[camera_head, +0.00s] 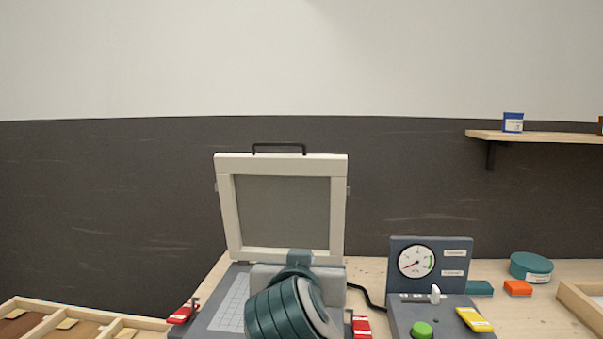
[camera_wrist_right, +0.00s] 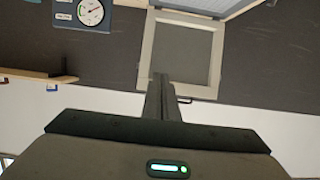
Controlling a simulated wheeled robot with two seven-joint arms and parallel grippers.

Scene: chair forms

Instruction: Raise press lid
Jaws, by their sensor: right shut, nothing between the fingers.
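The press lid (camera_head: 227,200) is a pale square frame with a grey panel and a black handle (camera_head: 279,147) on its top edge. It stands raised, close to upright, at the back of the grey press base (camera_head: 206,318). My right arm's teal and grey wrist covers part of the base in the head view, and its gripper is hidden there. In the right wrist view the lid (camera_wrist_right: 147,55) appears upside down, with my right gripper (camera_wrist_right: 162,78) shut and empty in front of it. I cannot tell whether the fingertips touch the frame. My left gripper is not in view.
Red clamps (camera_head: 181,313) sit beside the base. A control box (camera_head: 430,250) with a gauge, green button and yellow tag stands to the right. A wooden compartment tray (camera_head: 50,302) is at left; a shelf (camera_head: 545,137) hangs at upper right.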

